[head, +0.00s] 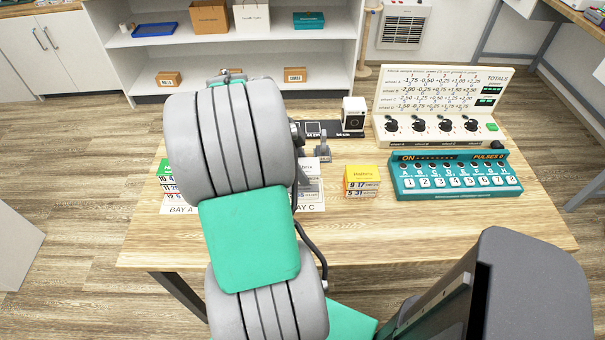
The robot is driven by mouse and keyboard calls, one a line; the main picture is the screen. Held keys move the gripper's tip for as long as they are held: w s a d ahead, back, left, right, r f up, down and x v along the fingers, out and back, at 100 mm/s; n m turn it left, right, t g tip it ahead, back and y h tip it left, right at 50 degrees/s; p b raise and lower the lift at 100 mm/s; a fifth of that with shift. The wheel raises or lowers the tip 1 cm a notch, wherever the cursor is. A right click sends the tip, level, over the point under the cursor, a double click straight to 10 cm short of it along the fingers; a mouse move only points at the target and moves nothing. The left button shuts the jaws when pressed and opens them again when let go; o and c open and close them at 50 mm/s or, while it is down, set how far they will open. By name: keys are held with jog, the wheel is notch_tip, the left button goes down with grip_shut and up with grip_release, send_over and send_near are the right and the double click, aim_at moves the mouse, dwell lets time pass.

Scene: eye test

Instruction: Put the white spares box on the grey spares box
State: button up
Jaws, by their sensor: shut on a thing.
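I cannot make out a white spares box or a grey spares box in the head view. My large grey and green arm covers the left middle of the table (450,225) and hides what lies behind it.
A white device (353,114) stands behind. A teal button panel (455,176) and a cream dial panel (440,108) fill the right. Brown boxes (168,79) sit on the back shelf.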

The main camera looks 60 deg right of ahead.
jog(key=f, duration=0.3)
jog(key=shift+d+f, duration=0.4)
jog(key=shift+f, duration=0.35)
jog(key=o, duration=1.5)
jog(key=shift+c, duration=0.2)
